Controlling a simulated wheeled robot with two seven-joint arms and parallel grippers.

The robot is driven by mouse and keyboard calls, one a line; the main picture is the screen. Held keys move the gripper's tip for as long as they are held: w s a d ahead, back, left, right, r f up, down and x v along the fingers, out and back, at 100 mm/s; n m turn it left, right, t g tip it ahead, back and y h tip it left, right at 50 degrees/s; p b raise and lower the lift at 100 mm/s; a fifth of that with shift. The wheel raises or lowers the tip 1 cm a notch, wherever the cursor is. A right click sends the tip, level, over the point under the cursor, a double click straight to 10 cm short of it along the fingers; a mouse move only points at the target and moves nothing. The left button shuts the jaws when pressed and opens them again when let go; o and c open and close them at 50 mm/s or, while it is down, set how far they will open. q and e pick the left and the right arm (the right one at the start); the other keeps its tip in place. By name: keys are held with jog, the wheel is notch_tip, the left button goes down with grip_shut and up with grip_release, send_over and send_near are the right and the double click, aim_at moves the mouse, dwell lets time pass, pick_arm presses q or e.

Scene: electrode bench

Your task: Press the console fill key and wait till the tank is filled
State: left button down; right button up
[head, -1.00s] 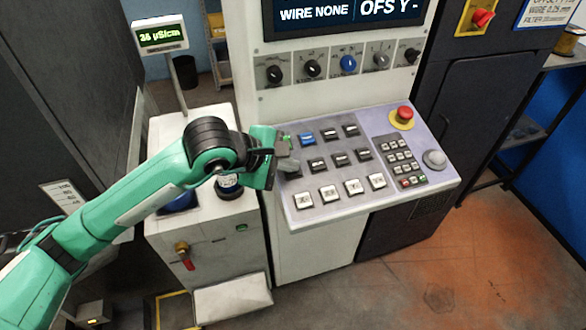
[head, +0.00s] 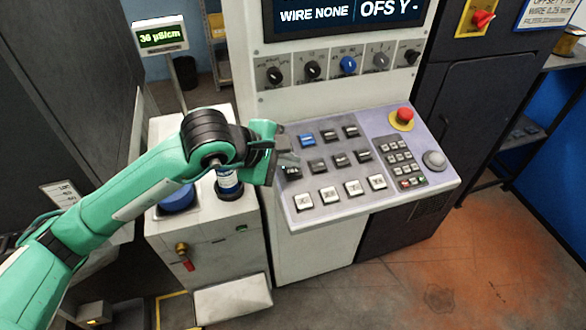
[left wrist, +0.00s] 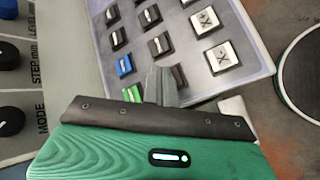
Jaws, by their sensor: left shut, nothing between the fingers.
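The console (head: 430,200) has a sloped panel with rows of dark, blue and white keys. My left gripper (head: 287,158) is shut and empty over the panel's left edge. In the left wrist view its fingertips (left wrist: 161,82) are between a green key (left wrist: 132,93) and a dark key (left wrist: 179,76); I cannot tell whether they touch anything. The tank's fill level cannot be made out. My right gripper is not in view.
A red emergency button (head: 403,117) and grey round knob (head: 434,159) are on the panel's right side. Rotary knobs (head: 348,65) line the upright face above. A white cabinet (head: 215,260) stands left of the console under my arm. A conductivity display (head: 160,37) stands behind.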

aim_at(290, 182)
pick_arm(q)
jog(key=r, duration=0.2)
jog(key=s+r+p, duration=0.1)
jog(key=r, duration=0.1)
jog(key=shift+d+r, duration=0.15)
jog(key=shift+r, duration=0.1)
dwell(0.5)
